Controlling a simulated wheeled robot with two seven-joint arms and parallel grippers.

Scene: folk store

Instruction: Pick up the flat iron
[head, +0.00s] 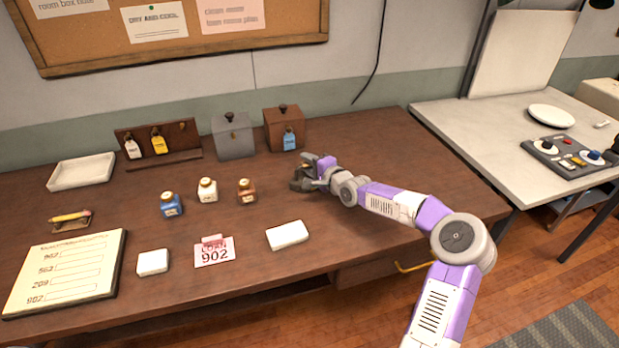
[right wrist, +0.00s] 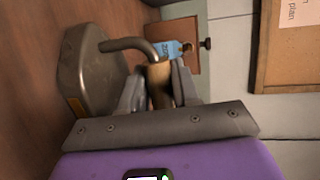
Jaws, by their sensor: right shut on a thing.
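The flat iron (right wrist: 90,75) is a dark metal block with a curved bar and a tan handle grip. It shows large at the left of the right wrist view, and as a small dark shape (head: 300,182) in the head view. My right gripper (right wrist: 160,88) is shut on the iron's handle, with a finger on each side. In the head view my right gripper (head: 317,177) covers part of the iron, low over the brown table (head: 350,240). I cannot tell whether the iron touches the table. My left gripper is not in view.
A brown box (head: 275,130) with a blue tag and a grey box (head: 232,148) stand behind the iron. Several small bottles, including a brown one (head: 246,191), stand to its left. A white block (head: 287,235) lies in front. The table's right end is clear.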

